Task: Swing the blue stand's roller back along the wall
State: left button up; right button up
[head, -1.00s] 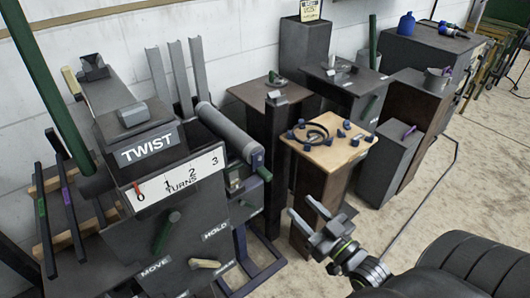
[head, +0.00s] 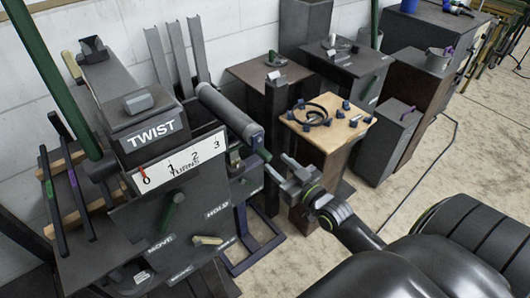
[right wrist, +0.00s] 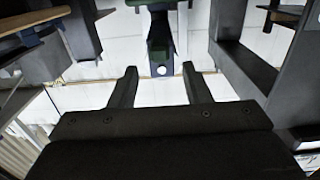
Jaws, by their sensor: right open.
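The roller (head: 228,114) is a grey cylinder with a dark end and a green grip (head: 264,155). It juts out over the blue stand (head: 241,230), whose blue frame stands on the floor, partly hidden by the TWIST machine. My right gripper (head: 276,167) is open, just right of the green grip at the roller's near end. In the right wrist view, my two fingers (right wrist: 158,82) are apart, with a dark, blue-tinged part (right wrist: 160,48) with a white spot ahead of the gap between them. I cannot tell if they touch it. My left gripper is out of view.
The TWIST machine (head: 150,140) with its turns scale and levers stands close on the left. A wooden-topped pedestal (head: 345,131) with small blue pieces stands behind my right gripper. Grey and brown pedestals line the white wall (head: 250,32).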

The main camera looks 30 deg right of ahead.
aim_at(270, 157)
jog(key=w, duration=0.5)
jog(key=shift+w+a, duration=0.25)
jog(key=shift+w, duration=0.05)
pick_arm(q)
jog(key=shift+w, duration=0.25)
pick_arm(e)
jog(key=shift+w, duration=0.55)
jog(key=shift+c, duration=0.3)
